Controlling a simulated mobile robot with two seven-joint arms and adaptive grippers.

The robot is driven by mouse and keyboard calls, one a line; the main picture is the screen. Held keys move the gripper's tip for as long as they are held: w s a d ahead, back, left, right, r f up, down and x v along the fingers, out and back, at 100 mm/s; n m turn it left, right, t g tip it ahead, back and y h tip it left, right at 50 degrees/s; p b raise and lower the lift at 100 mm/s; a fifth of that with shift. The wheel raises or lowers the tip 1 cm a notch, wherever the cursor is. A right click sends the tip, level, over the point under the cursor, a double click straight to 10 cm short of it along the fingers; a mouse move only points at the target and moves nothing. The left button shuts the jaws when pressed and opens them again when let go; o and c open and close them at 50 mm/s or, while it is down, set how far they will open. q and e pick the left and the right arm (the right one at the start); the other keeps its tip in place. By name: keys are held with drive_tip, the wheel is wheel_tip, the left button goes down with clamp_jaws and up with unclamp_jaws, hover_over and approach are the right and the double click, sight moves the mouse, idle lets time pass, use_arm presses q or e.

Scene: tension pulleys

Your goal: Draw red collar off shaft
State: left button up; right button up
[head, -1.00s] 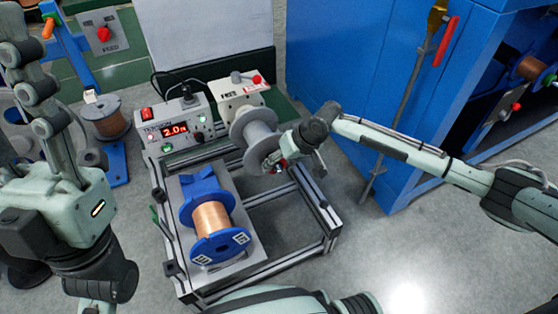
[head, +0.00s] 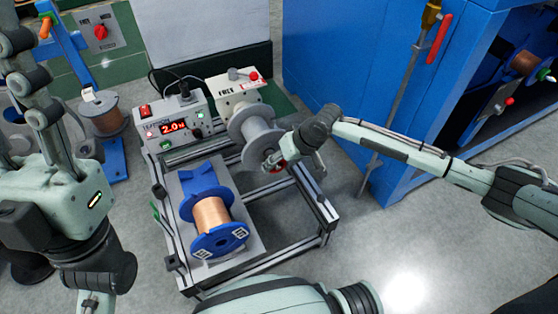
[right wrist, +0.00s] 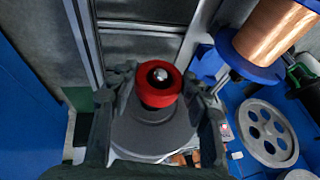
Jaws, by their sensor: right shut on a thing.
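The red collar (right wrist: 160,86) sits between the two fingers of my right gripper (right wrist: 161,92) in the right wrist view. The shiny round tip of the shaft (right wrist: 159,75) shows in the collar's hole. The grey spool (right wrist: 152,136) lies behind the collar. In the head view my right gripper (head: 283,163) is at the near end of the grey spool (head: 253,130), shut on the collar, of which only a bit of red shows. How far along the shaft the collar sits is hard to tell. My left arm is at the left; its gripper is out of view.
A copper wire spool with blue flanges (head: 219,242) sits on the frame (head: 290,247) in front. The tension unit (head: 178,125) reading 2.0 stands behind it. A large blue cabinet (head: 350,60) is close on the right. Floor is clear at the lower right.

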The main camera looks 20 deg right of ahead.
idle(0.7)
drive_tip(key=shift+p, duration=0.6)
drive_tip(key=shift+s+r+p, duration=0.15)
drive_tip(key=shift+s+p, duration=0.2)
drive_tip(key=shift+p, duration=0.1)
drive_tip(key=s+p, duration=0.2)
drive_tip(key=p, duration=0.1)
drive_tip(key=shift+s+d, duration=0.35)
drive_tip(key=shift+s, duration=0.05)
